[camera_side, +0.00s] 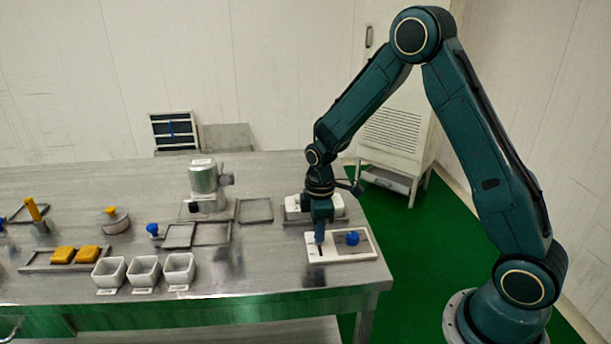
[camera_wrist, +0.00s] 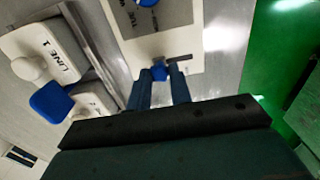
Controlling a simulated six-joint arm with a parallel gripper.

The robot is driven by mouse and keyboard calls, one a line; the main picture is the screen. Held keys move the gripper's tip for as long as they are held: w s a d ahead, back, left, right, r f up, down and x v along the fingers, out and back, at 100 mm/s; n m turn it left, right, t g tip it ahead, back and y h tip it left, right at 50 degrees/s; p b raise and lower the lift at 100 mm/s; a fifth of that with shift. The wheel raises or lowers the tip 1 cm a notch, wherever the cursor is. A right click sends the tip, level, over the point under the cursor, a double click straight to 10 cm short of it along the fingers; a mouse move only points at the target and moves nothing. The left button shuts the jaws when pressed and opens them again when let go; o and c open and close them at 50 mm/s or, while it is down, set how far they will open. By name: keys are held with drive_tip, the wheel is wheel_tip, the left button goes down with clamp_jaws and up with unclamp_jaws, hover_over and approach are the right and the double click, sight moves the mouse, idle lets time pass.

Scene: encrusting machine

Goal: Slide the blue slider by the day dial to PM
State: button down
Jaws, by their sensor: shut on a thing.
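The day dial panel (camera_side: 372,257) is a white plate near the right end of the table. Its blue dial knob (camera_side: 352,238) sits on a grey face, and in the wrist view the knob (camera_wrist: 147,2) is cut by the top edge, with "TUE" lettering beside it. The blue slider (camera_wrist: 158,72) sits at the left end of a short dark slot (camera_wrist: 180,58) in the wrist view. My gripper (camera_side: 319,243) points down at the panel's left part. Its fingertips (camera_wrist: 161,78) are shut on the slider. No PM mark is legible.
Beside the panel stands a white unit (camera_side: 296,208), partly behind my gripper. The wrist view shows a plate marked "LINE 1" (camera_wrist: 50,58) and a blue square part (camera_wrist: 50,102) close by. White cups (camera_side: 144,270) and yellow blocks (camera_side: 75,254) stand farther left.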

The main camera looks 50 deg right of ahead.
drive_tip(key=shift+w+d, duration=0.2)
drive_tip(key=c, duration=1.3)
unclamp_jaws()
drive_tip(key=shift+o, duration=0.2)
drive_tip(key=shift+r, duration=0.1)
wheel_tip(320, 180, up, 14)
drive_tip(key=shift+f, duration=0.2)
drive_tip(key=shift+s, duration=0.1)
